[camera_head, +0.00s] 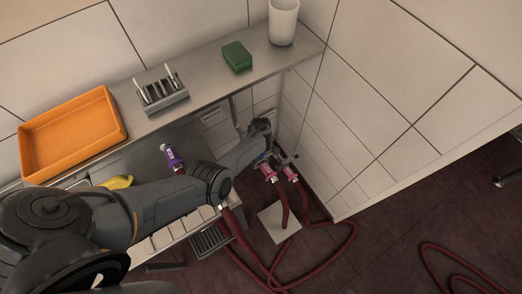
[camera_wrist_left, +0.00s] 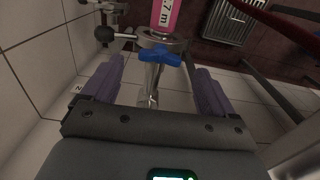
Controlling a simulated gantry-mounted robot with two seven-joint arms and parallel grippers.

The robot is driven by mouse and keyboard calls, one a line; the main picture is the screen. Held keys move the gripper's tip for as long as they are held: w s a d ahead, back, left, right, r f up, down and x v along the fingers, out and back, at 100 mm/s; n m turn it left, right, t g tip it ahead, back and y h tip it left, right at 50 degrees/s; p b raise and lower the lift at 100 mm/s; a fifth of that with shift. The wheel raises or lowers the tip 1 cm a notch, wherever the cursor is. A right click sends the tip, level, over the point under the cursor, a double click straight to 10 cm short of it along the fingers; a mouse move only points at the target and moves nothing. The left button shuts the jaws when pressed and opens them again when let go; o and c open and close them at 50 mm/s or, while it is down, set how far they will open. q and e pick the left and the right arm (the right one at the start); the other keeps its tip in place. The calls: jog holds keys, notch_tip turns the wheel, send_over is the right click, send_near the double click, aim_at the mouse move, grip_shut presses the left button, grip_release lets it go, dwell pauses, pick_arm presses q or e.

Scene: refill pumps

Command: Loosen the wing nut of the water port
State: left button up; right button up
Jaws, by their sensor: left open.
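The blue wing nut (camera_wrist_left: 158,54) sits on a metal port fitting (camera_wrist_left: 151,82) in the left wrist view. A pink-labelled hose coupling (camera_wrist_left: 165,16) is just beyond it. My left gripper (camera_wrist_left: 159,67) is open, with one purple finger on each side of the fitting and visible gaps to the wing nut. I cannot tell whether the nut lies fully between the fingertips. In the head view my left gripper (camera_head: 261,130) is at the wall near the ports, and it largely hides the nut. My right gripper is not in view.
A black ball-ended lever (camera_wrist_left: 104,35) is beside the fitting. Two pink hose couplings (camera_head: 268,173) (camera_head: 291,174) hang near the wall with red hoses (camera_head: 283,208) running to the floor. A shelf (camera_head: 205,92) above carries an orange tray (camera_head: 112,97), a green sponge (camera_head: 237,56) and a white cup (camera_head: 284,24).

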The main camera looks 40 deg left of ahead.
pick_arm(q)
notch_tip(320, 180, up, 7)
jog(key=p, duration=0.2)
jog(key=shift+r+p, duration=0.15)
jog(key=shift+p, duration=0.15)
